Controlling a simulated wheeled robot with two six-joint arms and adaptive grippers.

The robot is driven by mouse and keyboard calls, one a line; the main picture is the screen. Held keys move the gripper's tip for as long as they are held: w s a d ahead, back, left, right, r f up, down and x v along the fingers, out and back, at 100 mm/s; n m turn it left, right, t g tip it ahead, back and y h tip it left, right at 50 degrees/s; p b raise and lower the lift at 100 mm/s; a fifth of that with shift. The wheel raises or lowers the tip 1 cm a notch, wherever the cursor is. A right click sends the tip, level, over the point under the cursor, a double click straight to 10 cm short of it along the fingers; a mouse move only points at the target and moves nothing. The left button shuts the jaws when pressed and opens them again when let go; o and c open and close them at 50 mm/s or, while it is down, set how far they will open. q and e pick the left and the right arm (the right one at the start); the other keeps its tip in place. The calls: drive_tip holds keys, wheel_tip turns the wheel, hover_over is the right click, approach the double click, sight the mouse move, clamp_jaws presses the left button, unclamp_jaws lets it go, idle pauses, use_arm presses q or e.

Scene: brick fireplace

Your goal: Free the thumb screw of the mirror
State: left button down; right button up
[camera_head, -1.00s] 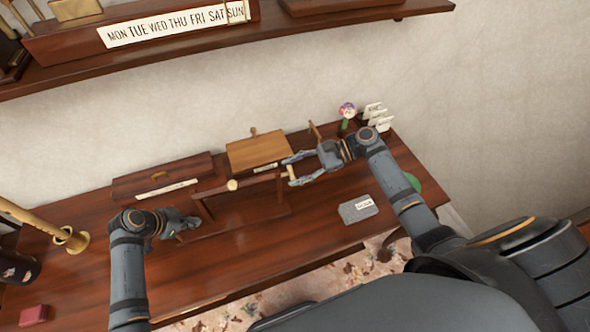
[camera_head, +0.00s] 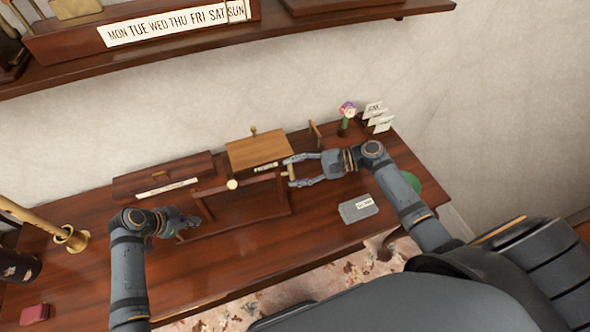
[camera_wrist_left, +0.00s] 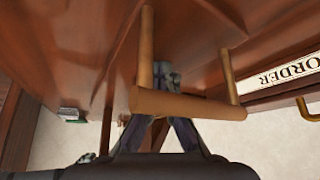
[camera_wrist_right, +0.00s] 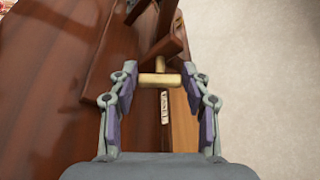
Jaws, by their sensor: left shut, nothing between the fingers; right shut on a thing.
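The mirror (camera_head: 240,219) is a dark wooden stand and frame on the desk, seen from above; I cannot make out its glass. Its thumb screw (camera_head: 291,172) sticks out at the right side. In the right wrist view it is a pale T-shaped screw (camera_wrist_right: 160,79). My right gripper (camera_head: 290,172) is shut on the screw's crossbar, one finger at each end. My left gripper (camera_head: 195,221) is shut and empty by the mirror's left end. In the left wrist view its fingers (camera_wrist_left: 167,78) pass behind a wooden bar (camera_wrist_left: 185,103), which hides part of them.
Behind the mirror are a long labelled box (camera_head: 163,172) and a lighter wooden box (camera_head: 258,150). A grey labelled object (camera_head: 358,208) lies right of the mirror. A brass tube (camera_head: 38,216) is at the left. A shelf (camera_head: 170,52) runs above. The desk front is mostly clear.

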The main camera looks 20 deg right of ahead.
use_arm(q)
drive_tip(key=shift+s+f, duration=0.25)
use_arm(e)
drive_tip(key=n, duration=0.1)
drive_tip(key=n+t, duration=0.1)
drive_tip(key=n+t+y, duration=0.1)
drive_tip(key=n, duration=0.1)
drive_tip(key=shift+s+f, duration=0.2)
drive_tip(key=shift+f, duration=0.1)
drive_tip(key=shift+f+n+t+y, duration=0.1)
drive_tip(key=shift+n+t+y, duration=0.25)
drive_tip(key=shift+n, duration=0.6)
drive_tip(key=shift+f+n+t+y, duration=0.15)
drive_tip(key=shift+n+y, duration=0.3)
drive_tip(key=shift+n, duration=0.5)
use_arm(q)
drive_tip(key=shift+a, duration=0.1)
use_arm(e)
drive_tip(key=shift+r, duration=0.1)
drive_tip(key=o, duration=1.2)
drive_tip(key=shift+c, duration=0.2)
drive_tip(key=v, duration=1.2)
drive_tip(key=shift+s, duration=0.1)
